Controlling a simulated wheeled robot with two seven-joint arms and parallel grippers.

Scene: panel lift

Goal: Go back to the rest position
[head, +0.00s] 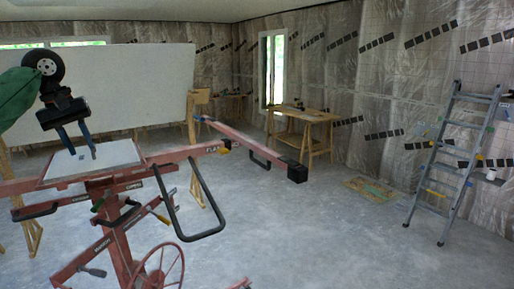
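My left gripper (80,151) comes in from the upper left on a green arm link. It points down, with its two dark fingers apart and nothing visible between them. It is over a small whitish square board (110,159) that lies on the red panel lift (190,152). I cannot tell whether the fingertips touch the board. The lift has red beams, a black looped handle (203,236) and a red hand wheel (165,270) low in front. My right gripper is not in view.
A large white panel (140,75) stands behind the lift. A wooden workbench (308,118) is at the back near a window. A stepladder (455,165) leans by the right wall. A flat yellowish piece (375,192) lies on the floor. The concrete floor (320,235) right of the lift is clear.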

